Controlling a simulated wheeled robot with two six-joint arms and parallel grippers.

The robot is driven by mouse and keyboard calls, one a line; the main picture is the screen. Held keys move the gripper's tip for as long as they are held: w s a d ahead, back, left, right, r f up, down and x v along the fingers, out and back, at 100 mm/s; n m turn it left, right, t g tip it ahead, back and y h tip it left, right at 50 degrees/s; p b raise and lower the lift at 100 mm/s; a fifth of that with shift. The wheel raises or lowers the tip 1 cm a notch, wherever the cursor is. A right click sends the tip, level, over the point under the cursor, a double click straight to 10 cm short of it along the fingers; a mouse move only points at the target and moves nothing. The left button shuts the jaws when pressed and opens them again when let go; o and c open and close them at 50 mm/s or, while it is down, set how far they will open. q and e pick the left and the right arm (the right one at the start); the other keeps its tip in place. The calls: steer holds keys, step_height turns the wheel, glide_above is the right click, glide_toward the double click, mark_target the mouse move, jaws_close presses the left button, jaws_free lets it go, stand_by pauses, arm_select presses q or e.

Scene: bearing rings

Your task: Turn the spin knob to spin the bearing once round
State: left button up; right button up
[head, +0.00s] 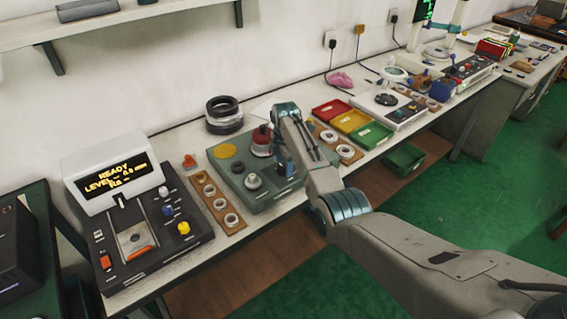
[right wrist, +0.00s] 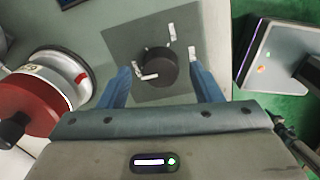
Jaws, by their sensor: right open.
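A round black knob (right wrist: 160,66) with a pale pointer mark sits on a dark grey square plate (right wrist: 125,40) in the right wrist view. White marks stand around it. My right gripper (right wrist: 159,78) is open, with one blue finger on each side of the knob and a visible gap on both sides. In the head view my right gripper (head: 283,165) is over the right part of the green tester box (head: 284,196) and hides the knob. A red and white round part (right wrist: 40,90), perhaps the bearing on its spindle, is to the left. My left gripper is not in view.
A wooden strip with rings (head: 217,201) and a black display unit (head: 150,240) stand left of the box. A second ring strip (head: 339,144) and red, yellow and green trays (head: 351,121) are to the right. Black rings (head: 224,115) are stacked behind.

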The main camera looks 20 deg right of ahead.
steer(key=shift+f, duration=0.45)
steer(key=c, duration=1)
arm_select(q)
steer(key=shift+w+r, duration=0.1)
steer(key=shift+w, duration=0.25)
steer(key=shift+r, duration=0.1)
